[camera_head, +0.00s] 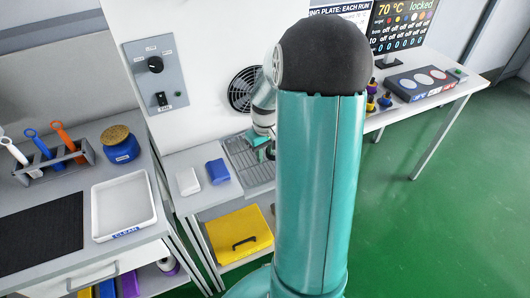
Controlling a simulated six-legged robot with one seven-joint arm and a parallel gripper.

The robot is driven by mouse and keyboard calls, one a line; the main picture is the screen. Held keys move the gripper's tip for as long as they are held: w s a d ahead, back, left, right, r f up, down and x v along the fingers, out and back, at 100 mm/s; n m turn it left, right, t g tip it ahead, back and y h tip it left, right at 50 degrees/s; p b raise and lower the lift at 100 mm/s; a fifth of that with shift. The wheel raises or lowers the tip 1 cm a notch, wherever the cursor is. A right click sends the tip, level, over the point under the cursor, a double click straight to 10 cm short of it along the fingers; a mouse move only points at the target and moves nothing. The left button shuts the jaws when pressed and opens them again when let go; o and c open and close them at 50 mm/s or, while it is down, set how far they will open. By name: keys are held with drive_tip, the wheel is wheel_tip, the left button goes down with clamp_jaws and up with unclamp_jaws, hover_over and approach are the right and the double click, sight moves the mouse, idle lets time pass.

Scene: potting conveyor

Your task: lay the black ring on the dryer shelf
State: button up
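A grey slatted rack (236,150), which looks like the dryer shelf, lies below the round fan in the white wall. My gripper (260,146) is just over the rack's right part, with teal fingers partly showing. My own arm hides much of it, so I cannot tell whether it is open or holds anything. I cannot make out the black ring in this view.
A white block (188,181) and a blue block (217,171) lie left of the rack. A white tray (97,228), blue jar (122,150) and tool holder (84,149) stand on the left bench. A yellow box (222,226) sits below. Small bottles (385,100) stand at right.

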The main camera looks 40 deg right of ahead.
wheel_tip(320, 180, up, 12)
drive_tip(key=s+a+r+t+h, duration=0.1)
drive_tip(key=a+r, duration=0.3)
drive_tip(key=a, duration=0.3)
drive_tip(key=s+a+r+t, duration=0.1)
drive_tip(key=s+a+r, duration=0.1)
drive_tip(key=a+r, duration=0.35)
drive_tip(key=s+a+t, duration=0.1)
drive_tip(key=s+a, duration=0.3)
drive_tip(key=a, duration=0.3)
drive_tip(key=s+a+n+t+y, duration=0.1)
drive_tip(key=s+a+t, duration=0.1)
drive_tip(key=s+a, duration=0.2)
drive_tip(key=a, duration=0.3)
drive_tip(key=shift+s+a+t, duration=0.3)
drive_tip(key=shift+r, duration=0.1)
idle(0.8)
